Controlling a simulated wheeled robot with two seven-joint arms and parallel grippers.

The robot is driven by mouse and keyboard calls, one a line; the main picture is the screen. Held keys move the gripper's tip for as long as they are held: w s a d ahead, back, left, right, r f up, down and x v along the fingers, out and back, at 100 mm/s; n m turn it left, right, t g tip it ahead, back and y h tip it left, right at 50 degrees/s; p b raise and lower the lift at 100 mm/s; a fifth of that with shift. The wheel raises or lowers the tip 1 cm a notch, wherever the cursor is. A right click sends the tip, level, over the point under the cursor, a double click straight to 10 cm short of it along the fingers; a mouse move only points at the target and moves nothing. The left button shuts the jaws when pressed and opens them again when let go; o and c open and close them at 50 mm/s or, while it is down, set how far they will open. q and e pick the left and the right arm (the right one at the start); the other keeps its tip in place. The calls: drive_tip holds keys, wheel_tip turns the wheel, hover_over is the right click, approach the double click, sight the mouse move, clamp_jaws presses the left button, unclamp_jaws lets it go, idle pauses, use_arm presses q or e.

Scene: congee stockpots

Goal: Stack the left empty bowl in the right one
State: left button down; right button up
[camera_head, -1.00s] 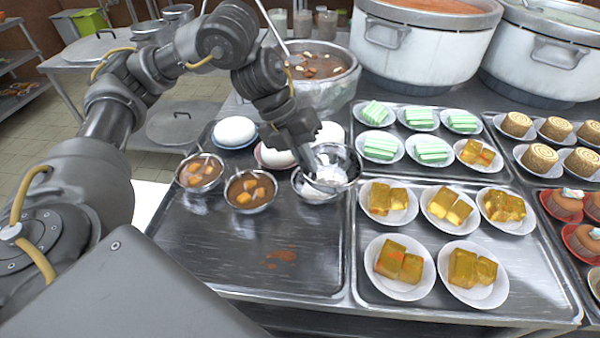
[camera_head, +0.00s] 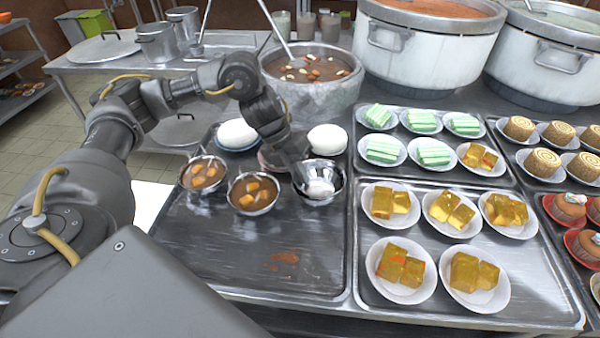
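Shiny metal empty bowls (camera_head: 325,194) sit at the right edge of the dark tray (camera_head: 240,262). They show as one nested shape with a pale inside, and I cannot separate two rims clearly. My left gripper (camera_head: 299,177) reaches down from the upper left to the left rim of this stack. Its fingertips overlap the rim, and I cannot see whether they pinch it or stand apart. My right gripper is not in view.
Two bowls of brown congee (camera_head: 203,174) (camera_head: 253,193) stand just left. White domed items on plates (camera_head: 237,134) (camera_head: 327,139) sit behind. A large stockpot (camera_head: 312,95) is at the back. Plates of yellow cakes (camera_head: 395,203) fill the right tray.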

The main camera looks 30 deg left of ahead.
use_arm(q)
drive_tip(key=c, duration=1.7)
unclamp_jaws()
drive_tip(key=shift+s+f, duration=0.1)
drive_tip(key=shift+f, duration=0.05)
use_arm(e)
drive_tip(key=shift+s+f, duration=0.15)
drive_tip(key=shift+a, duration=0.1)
use_arm(q)
drive_tip(key=p+v, duration=0.1)
drive_tip(key=v, duration=1.1)
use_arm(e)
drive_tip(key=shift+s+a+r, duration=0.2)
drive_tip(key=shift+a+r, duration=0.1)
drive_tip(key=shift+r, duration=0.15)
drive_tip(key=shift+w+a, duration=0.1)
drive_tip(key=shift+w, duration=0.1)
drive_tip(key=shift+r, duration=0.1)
